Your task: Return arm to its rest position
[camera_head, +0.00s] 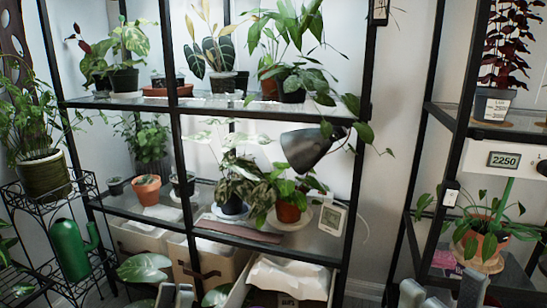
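My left gripper (175,297) shows at the bottom edge, left of centre. My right gripper (442,291) shows at the bottom right. Its two grey fingertips stand well apart with nothing between them. The rest of both grippers and my arms is below the picture. Both grippers appear low in front of the shelves, and I cannot tell their exact distance from them.
A black-framed plant shelf (181,150) fills the middle, with a dark lamp (307,149) on its right. A second shelf (445,140) stands at right. Boxes (290,277) lie below.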

